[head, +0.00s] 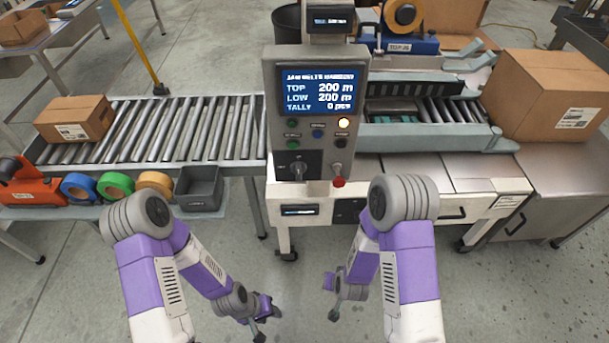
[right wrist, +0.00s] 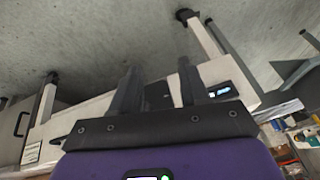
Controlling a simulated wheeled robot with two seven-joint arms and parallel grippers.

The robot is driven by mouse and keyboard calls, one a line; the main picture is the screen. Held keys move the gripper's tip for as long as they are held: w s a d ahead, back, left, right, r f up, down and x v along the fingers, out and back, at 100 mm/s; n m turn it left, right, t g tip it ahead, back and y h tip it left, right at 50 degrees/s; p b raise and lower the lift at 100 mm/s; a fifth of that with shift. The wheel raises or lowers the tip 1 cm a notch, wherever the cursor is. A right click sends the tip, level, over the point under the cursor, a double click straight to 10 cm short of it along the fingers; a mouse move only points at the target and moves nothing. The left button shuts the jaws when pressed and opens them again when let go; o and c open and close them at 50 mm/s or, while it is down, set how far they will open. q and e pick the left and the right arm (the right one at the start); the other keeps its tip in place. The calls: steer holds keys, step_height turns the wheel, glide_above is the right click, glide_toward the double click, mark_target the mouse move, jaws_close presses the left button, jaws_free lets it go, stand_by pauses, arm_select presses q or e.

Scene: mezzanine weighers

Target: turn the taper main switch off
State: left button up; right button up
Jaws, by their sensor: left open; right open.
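The taper's control panel (head: 317,110) stands upright at the centre of the head view, with a lit blue screen reading TOP 200 m, LOW 200 m, TALLY 0 pcs. At its lower left is a black plate with a grey rotary handle, seemingly the main switch (head: 298,170); its handle seems to point down, and its label is too small to read. My left gripper (head: 267,322) is open and empty, low in front of the machine and apart from the panel. My right gripper (head: 330,298) is also open and empty there; its two fingers show in the right wrist view (right wrist: 158,88).
A red knob (head: 338,182) sits right of the switch, with small buttons above, one lit. A roller conveyor (head: 180,130) with a carton (head: 74,119) is left. A grey bin (head: 199,188) and tape rolls (head: 116,185) line its front. A large carton (head: 548,95) is right.

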steer(key=w+a+r+n+t+h+b, duration=0.1)
steer(key=w+a+r+t+h, duration=0.15)
steer(key=w+r+t, duration=0.55)
steer(key=n+t+y, duration=0.1)
steer(key=t+y, duration=0.1)
steer(key=t, duration=0.4)
glide_toward(298, 172)
steer(key=w, duration=0.1)
steer(key=shift+h, duration=0.25)
steer(key=w+b, duration=0.1)
steer(key=w, duration=0.6)
steer(key=shift+w+r+b, duration=0.1)
steer(key=shift+w+b, duration=0.25)
steer(key=shift+b, duration=0.05)
steer(key=shift+a, duration=0.1)
jaws_close()
